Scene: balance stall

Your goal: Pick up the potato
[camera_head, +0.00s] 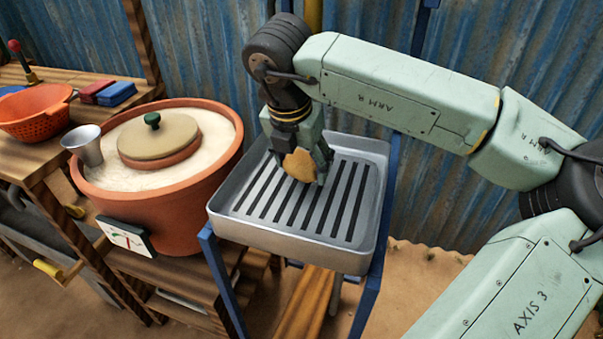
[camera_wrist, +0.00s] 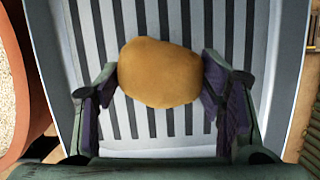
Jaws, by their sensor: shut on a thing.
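The potato (camera_head: 299,165) is a tan-brown rounded lump, held at my gripper (camera_head: 309,177) over the metal tray (camera_head: 290,240) with dark slots. In the wrist view the potato (camera_wrist: 160,73) sits between the two dark purple finger pads of my gripper (camera_wrist: 160,88), with one pad against each side. My gripper is shut on it. The slotted tray floor shows behind it in the wrist view (camera_wrist: 180,141). I cannot tell exactly how far the potato is above the tray floor.
A large terracotta pot (camera_head: 190,220) with pale filling and a lidded dish (camera_head: 158,140) stands just left of the tray. An orange colander (camera_head: 35,118), a metal cup (camera_head: 84,147) and red and blue blocks (camera_head: 116,94) are further left. A corrugated wall (camera_head: 200,45) stands behind.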

